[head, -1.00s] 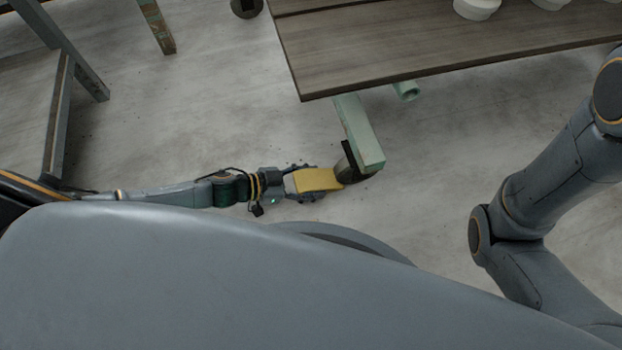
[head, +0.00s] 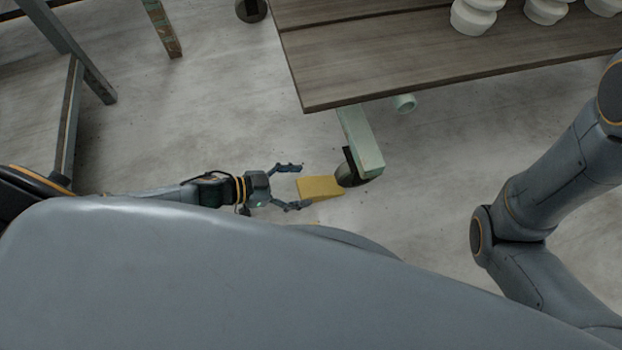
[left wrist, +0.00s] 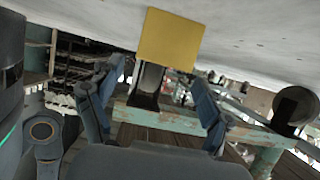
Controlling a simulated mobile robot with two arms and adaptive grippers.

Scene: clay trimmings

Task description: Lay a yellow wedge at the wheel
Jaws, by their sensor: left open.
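The yellow wedge (head: 320,187) lies on the floor in the head view, its right end at the dark wheel (head: 351,172) under the green table leg. It also shows in the left wrist view (left wrist: 170,40), in front of the wheel (left wrist: 150,80), which it partly hides. My left gripper (head: 293,186) is open, its fingers spread just left of the wedge and pointing at it. In the left wrist view the open fingers (left wrist: 155,98) stand apart with nothing between them. My right gripper is out of view.
A wooden-topped table (head: 400,55) with white pots (head: 473,18) stands above the wheel. Another wheel (head: 250,10) shows at the top. Grey frame legs (head: 68,120) stand at the left. The floor (head: 430,215) right of the wheel is clear.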

